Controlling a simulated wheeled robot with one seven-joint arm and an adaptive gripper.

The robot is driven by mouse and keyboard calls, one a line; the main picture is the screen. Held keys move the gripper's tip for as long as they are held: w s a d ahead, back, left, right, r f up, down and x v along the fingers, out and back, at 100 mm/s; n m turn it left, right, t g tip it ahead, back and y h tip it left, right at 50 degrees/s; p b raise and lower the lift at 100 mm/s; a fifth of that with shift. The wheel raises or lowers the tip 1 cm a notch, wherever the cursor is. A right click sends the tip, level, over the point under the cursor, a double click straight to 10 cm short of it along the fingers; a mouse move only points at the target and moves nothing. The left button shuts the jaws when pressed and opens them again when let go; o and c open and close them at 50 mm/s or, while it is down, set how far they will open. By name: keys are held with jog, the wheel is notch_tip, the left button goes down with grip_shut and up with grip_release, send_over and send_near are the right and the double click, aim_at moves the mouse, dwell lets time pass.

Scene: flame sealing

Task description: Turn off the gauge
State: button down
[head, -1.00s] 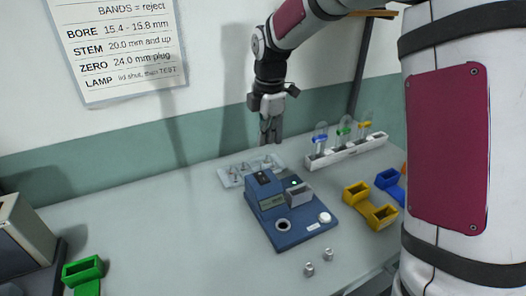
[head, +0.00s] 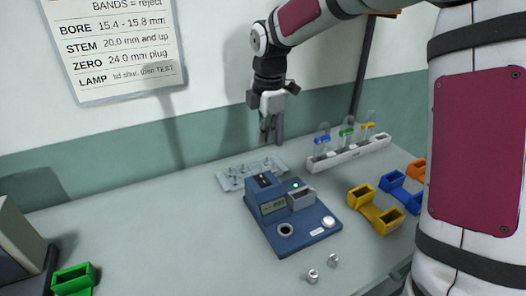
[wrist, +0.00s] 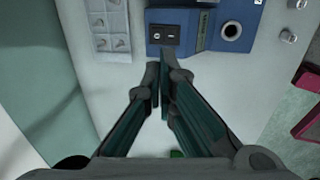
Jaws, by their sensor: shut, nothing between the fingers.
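The gauge (head: 282,232) is a blue box on the bench with a raised display block, a grey lidded part, a round socket and a white button. In the wrist view the gauge (wrist: 182,16) is at the top, and a black rocker switch (wrist: 163,35) shows on top of its block. I cannot read which way the rocker is set. My gripper (head: 271,138) points down above and behind the gauge, apart from it. In the wrist view its fingertips (wrist: 160,66) are together and empty, just below the switch in the picture.
A pale tray (head: 236,187) of small parts lies behind the gauge. A white rack (head: 350,151) of capped tubes stands behind right. Yellow (head: 375,209), blue (head: 397,187) and green (head: 72,279) bins sit at the sides. Two small metal parts (head: 313,275) lie in front.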

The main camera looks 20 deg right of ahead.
aim_at(261, 177)
jog(key=f, duration=0.4)
jog(key=w+f, duration=0.1)
jog(key=f, duration=0.6)
jog(key=shift+w+a+f, duration=0.15)
jog(key=shift+f, duration=0.2)
jog(key=shift+w+f+p, duration=0.1)
jog(key=shift+f+p, duration=0.2)
jog(key=shift+f, duration=0.35)
jog(key=shift+w+f, duration=0.25)
jog(key=shift+f, duration=0.25)
jog(key=shift+s+r, duration=0.1)
jog(key=shift+s, duration=0.1)
